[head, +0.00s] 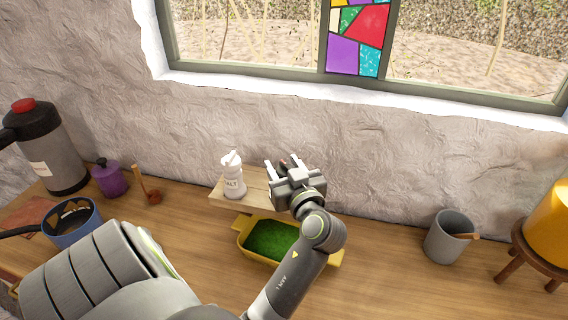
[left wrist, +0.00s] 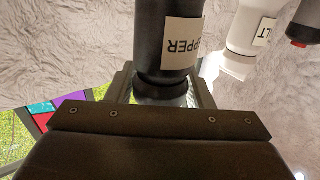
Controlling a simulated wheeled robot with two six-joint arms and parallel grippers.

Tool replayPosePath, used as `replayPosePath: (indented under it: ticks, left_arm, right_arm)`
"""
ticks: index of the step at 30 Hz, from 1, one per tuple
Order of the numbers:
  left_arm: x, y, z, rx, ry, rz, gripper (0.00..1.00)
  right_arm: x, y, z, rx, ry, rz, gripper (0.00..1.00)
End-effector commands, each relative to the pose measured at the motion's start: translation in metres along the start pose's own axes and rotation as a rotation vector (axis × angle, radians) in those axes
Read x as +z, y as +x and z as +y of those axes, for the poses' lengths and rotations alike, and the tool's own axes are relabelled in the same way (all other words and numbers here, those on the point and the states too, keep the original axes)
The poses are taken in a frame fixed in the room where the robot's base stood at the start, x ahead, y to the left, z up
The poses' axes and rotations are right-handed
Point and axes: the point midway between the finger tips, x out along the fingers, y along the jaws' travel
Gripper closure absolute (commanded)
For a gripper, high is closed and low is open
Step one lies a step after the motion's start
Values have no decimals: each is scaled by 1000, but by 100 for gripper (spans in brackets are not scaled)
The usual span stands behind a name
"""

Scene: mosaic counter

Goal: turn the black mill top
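The black pepper mill (left wrist: 169,35) shows upside down in the left wrist view, with a white label. Its dark top end (left wrist: 161,91) lies between the fingers of my left gripper (left wrist: 165,85). I cannot tell whether the fingers press on it or stand just clear. In the head view my left gripper (head: 284,167) is over the right part of a small wooden shelf (head: 228,202) by the wall. It hides the mill there. My right gripper is not in view.
A white salt mill (head: 233,178) stands left of my gripper. A yellow tray with green filling (head: 247,254) sits in front. A purple pot (head: 107,180), blue-rimmed pan (head: 78,234) and flask (head: 52,151) stand left; a grey cup (head: 445,241) stands right. The counter between tray and cup is clear.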

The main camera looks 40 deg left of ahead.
Motion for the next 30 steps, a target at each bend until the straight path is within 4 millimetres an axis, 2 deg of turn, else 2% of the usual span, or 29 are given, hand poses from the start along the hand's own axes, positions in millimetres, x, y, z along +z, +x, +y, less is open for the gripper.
replayPosePath:
  ticks: [1,6,17,30]
  left_arm:
    - [0,0,0,0,0,0,60]
    - [0,0,0,0,0,0,82]
    - [0,1,0,58,1,0,83]
    - [-2,0,4,403,7,5,83]
  right_arm:
    - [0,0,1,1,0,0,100]
    - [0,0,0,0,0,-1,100]
    - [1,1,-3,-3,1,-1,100]
    - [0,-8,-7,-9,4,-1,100]
